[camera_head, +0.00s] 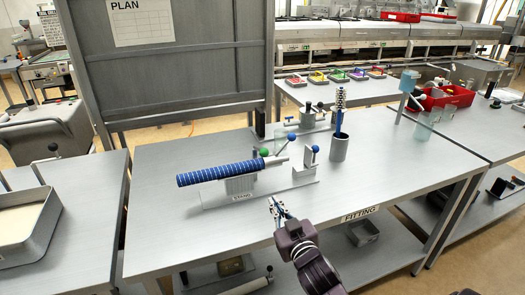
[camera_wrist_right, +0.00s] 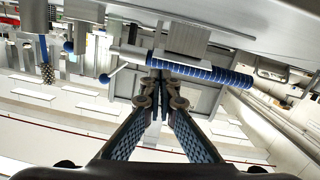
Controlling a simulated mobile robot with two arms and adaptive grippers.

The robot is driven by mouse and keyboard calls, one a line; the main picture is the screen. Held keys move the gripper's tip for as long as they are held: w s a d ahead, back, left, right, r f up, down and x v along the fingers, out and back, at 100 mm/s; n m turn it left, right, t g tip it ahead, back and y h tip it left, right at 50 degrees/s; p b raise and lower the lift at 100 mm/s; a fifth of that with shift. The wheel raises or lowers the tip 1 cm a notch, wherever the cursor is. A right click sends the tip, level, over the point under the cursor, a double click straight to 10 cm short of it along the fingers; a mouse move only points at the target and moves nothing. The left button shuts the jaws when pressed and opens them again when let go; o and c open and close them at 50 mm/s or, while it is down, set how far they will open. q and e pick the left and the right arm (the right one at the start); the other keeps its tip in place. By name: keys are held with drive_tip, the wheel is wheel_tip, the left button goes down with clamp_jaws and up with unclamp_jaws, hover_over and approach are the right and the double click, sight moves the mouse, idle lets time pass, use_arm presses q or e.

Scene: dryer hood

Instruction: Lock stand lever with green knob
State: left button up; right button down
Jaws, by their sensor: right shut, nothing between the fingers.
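The green knob (camera_head: 264,152) is small and round, beside the right end of a blue ribbed roll (camera_head: 220,173) on the STAND fixture (camera_head: 250,194). The lever under it is hardly visible. A blue knob (camera_head: 315,149) on a rod rises at the fixture's right side. My right gripper (camera_head: 277,208) is shut and empty, in front of the fixture near the table's front edge. In the right wrist view, the picture appears inverted; the fingertips (camera_wrist_right: 160,78) are together below the blue roll (camera_wrist_right: 205,71), and I cannot make out the green knob. My left gripper is not in view.
A grey cup (camera_head: 339,149) with a tall patterned tool stands right of the fixture. Another fixture with a blue knob (camera_head: 291,137) stands behind. A grey board (camera_head: 170,60) rises at the back left. The table's left and right front areas are clear.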

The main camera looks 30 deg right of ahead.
drive_tip(key=w+d+r+n+t, duration=0.1)
drive_tip(key=w+r+t, duration=0.1)
drive_tip(key=r, duration=0.3)
drive_tip(key=w+d+r+t, duration=0.1)
drive_tip(key=r+t, duration=0.2)
drive_tip(key=r, duration=0.2)
drive_tip(key=r+p+x, duration=0.1)
drive_tip(key=p+x, duration=0.2)
drive_tip(key=x, duration=0.8)
drive_tip(key=shift+n+y, duration=0.3)
drive_tip(key=shift+s+d+f+p, duration=0.1)
drive_tip(key=shift+s+f, duration=0.1)
drive_tip(key=shift+f, duration=0.5)
drive_tip(key=shift+s+d+f+p, duration=0.1)
drive_tip(key=shift+s+f, duration=0.1)
drive_tip(key=shift+f, duration=0.5)
drive_tip(key=shift+s+d+f+p, duration=0.1)
drive_tip(key=shift+s+f, duration=0.05)
drive_tip(key=shift+f, duration=0.55)
